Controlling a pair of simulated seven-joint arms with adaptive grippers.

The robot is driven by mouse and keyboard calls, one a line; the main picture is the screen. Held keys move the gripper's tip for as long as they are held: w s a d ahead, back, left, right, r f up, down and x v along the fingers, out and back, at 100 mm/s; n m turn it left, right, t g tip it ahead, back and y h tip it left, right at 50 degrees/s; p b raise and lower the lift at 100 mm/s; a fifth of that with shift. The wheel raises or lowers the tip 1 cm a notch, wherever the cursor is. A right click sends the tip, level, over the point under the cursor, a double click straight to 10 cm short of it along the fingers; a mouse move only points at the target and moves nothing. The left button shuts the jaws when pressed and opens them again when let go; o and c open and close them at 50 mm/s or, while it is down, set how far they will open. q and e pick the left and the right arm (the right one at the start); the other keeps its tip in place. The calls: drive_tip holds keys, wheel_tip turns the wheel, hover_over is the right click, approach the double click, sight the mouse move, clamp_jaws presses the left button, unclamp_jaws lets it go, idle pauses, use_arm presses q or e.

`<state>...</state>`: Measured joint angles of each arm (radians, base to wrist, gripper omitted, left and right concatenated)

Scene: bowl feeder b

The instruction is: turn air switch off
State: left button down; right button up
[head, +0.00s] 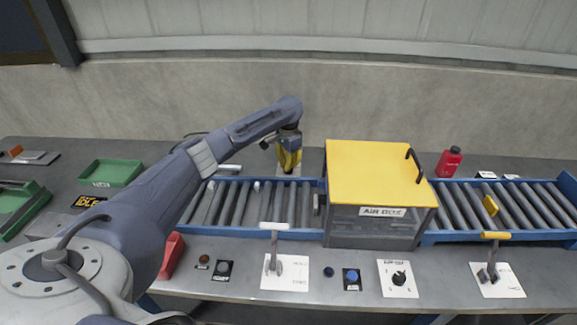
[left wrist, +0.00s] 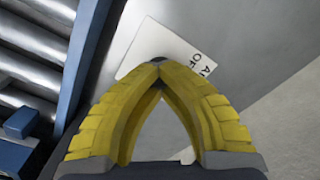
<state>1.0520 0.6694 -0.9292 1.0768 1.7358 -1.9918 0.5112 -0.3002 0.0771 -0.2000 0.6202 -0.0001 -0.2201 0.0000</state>
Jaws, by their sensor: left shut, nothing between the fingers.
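My left gripper (head: 289,168) has yellow fingers and points down behind the blue conveyor, left of the yellow-lidded box. In the left wrist view its fingertips (left wrist: 158,62) meet and hold nothing. A white plate (left wrist: 165,48) with partly hidden black lettering, seemingly starting "A" and "OF", lies just beyond the fingertips. A small dark piece (left wrist: 157,59) shows right at the tips; it may be the air switch, but the fingers hide most of it. I cannot tell whether they touch it or how it is set. My right gripper is not in view.
The box (head: 372,160) labelled AIR BOX straddles the roller conveyor (head: 240,205). A white-handled lever (head: 274,250), a black knob (head: 399,278) and a yellow-handled lever (head: 490,262) stand in front. A red bottle (head: 449,163) stands behind at right; a green tray (head: 110,172) lies left.

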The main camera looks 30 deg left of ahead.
use_arm(q)
drive_tip(key=shift+r+n, duration=0.1)
drive_tip(key=shift+n, duration=0.4)
drive_tip(key=c, duration=2.1)
unclamp_jaws()
drive_tip(key=o, duration=1.2)
drive_tip(key=shift+a, duration=0.25)
drive_tip(key=shift+d, duration=0.2)
wheel_tip(320, 180, up, 12)
